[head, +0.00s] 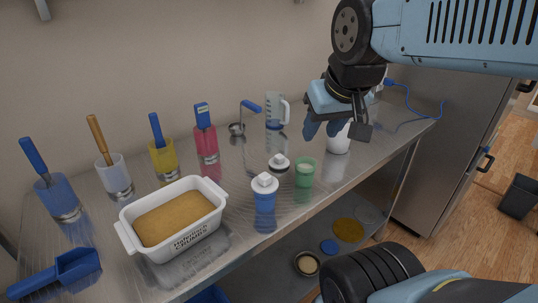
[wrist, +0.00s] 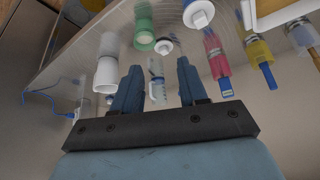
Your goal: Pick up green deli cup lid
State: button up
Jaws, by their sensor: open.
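A green deli cup (head: 304,175) stands upright on the metal counter, right of centre in the head view. My gripper (head: 322,131) is above the counter, behind and to the right of the green cup in the head view. It is open, with both blue fingers spread and nothing between them in the wrist view (wrist: 157,75). The gripper is apart from the cup.
A blue cup with a white top (head: 264,192) and a dark, white-topped item (head: 279,163) stand beside the green cup. A white cup (head: 338,143) is by the gripper, a clear jug (head: 276,110) behind. A white loaf dish (head: 175,225) lies left. A lower shelf holds several round items.

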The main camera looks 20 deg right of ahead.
jog(key=o, duration=0.3)
jog(key=shift+w, duration=0.15)
jog(key=shift+w+r, duration=0.1)
jog(key=shift+w, duration=0.25)
jog(key=n+g, duration=0.4)
jog(key=g, duration=0.2)
send_over(280, 156)
notch_tip(280, 156, down, 10)
notch_tip(280, 156, down, 13)
jog(key=shift+w+f, duration=0.1)
jog(key=shift+f, duration=0.1)
